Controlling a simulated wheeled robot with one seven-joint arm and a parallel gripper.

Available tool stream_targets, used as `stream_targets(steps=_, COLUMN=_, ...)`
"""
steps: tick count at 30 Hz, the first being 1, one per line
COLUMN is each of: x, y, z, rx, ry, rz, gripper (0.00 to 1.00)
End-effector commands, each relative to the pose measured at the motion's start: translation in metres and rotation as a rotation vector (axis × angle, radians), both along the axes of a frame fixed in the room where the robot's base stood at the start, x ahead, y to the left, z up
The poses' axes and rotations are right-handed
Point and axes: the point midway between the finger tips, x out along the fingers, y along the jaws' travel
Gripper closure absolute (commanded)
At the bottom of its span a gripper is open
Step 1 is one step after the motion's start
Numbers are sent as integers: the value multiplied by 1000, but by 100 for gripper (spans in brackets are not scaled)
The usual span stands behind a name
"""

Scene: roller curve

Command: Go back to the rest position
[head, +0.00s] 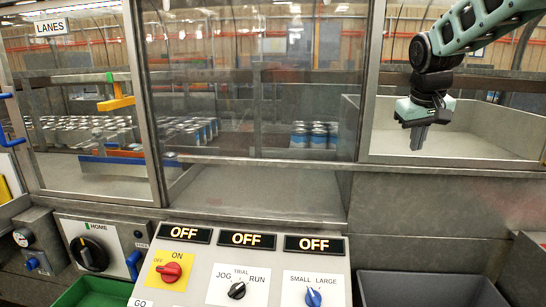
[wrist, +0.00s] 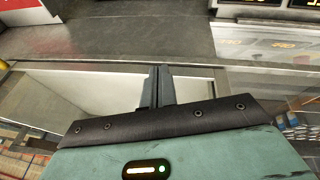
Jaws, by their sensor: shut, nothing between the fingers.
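My gripper (head: 418,137) hangs at the upper right of the head view, pointing down in front of the right-hand window opening with its pale tray behind it. Its two dark fingers are together with nothing between them. In the wrist view my gripper (wrist: 160,72) shows its fingers side by side, shut and empty, with the pale tray below. No marker of a rest position shows in either view.
A control panel (head: 240,265) with red, black and blue knobs stands front centre. Blue-and-white cans (head: 314,135) stand behind the middle glass, more at left. A grey bin (head: 430,290) and a green bin (head: 95,292) sit low in front. Metal frame posts (head: 372,80) flank the windows.

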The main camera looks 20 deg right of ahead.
Motion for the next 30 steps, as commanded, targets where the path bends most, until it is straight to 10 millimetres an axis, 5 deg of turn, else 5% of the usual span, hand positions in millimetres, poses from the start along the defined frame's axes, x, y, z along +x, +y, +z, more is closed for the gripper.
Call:
stream_targets(steps=3, x=-2, y=86, z=-29, rx=67, ry=31, rz=154, gripper=100)
stream_targets(steps=8, x=-33, y=193, z=-65, rx=139, ry=91, rz=356, gripper=100)
stream_targets(steps=15, x=-137, y=318, z=-117, rx=195, ry=216, rz=658, gripper=100)
stream_targets(steps=22, x=-234, y=360, z=-153, rx=184, ry=320, rz=857, gripper=100)
stream_targets(steps=30, x=-260, y=363, z=-162, rx=174, ry=346, rz=906, gripper=100)
